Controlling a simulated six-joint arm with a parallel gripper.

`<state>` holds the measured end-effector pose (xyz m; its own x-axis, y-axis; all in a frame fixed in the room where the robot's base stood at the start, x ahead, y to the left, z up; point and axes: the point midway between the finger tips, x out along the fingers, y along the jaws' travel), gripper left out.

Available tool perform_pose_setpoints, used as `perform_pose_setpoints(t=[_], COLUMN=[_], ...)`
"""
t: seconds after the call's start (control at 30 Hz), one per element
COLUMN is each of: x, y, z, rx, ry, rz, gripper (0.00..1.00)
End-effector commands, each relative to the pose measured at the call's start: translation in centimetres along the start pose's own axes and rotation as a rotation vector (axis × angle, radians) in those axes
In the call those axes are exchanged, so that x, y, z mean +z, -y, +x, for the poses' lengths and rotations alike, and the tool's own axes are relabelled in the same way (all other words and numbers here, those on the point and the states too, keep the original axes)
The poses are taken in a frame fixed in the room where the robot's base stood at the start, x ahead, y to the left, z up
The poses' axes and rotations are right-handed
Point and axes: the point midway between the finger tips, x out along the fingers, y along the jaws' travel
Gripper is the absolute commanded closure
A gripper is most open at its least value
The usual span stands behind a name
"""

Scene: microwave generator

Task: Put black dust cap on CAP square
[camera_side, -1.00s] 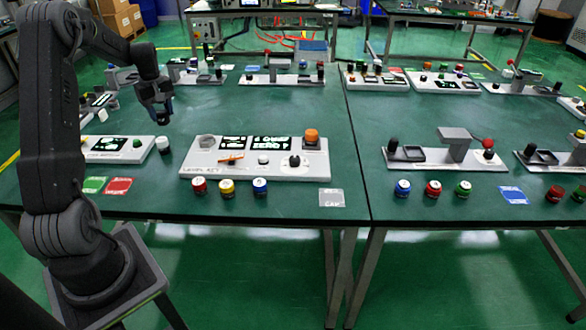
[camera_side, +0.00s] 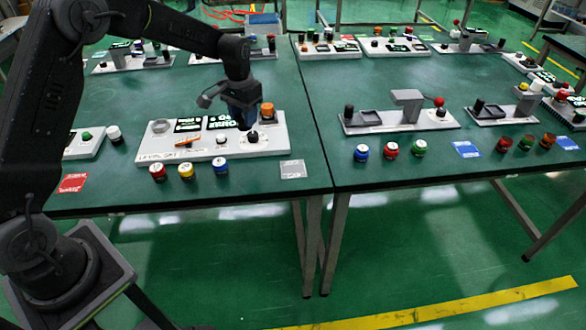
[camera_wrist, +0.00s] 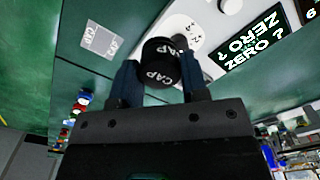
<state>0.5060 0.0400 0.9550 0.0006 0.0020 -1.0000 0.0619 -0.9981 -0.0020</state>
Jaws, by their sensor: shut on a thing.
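The black dust cap (camera_wrist: 160,72), lettered CAP, sits between the two fingers of my gripper (camera_wrist: 161,82) in the wrist view. My gripper is shut on it. I cannot tell whether the cap still touches the panel. The CAP square (camera_side: 293,169) is a pale grey square lying bare on the green table, right of the panel; it also shows in the wrist view (camera_wrist: 101,40).
The white panel (camera_side: 150,158) carries an orange knob (camera_side: 267,111), a small white knob (camera_side: 221,139) and dark ZERO displays. Red, yellow and blue caps (camera_side: 186,171) stand along its front. The table around the CAP square is clear. A gap between tables runs to its right.

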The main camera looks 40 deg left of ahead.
Motion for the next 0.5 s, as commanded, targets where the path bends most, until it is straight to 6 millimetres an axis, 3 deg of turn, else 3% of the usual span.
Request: perform_pose_setpoints(t=[0.17, 0.5], x=[-0.3, -2.5], y=[-2.5, -9.1], z=[0.6, 4.8], rx=[0.000, 0.000], ry=[0.001, 0.001], rz=[0.066, 0.068], gripper=[0.81, 0.81])
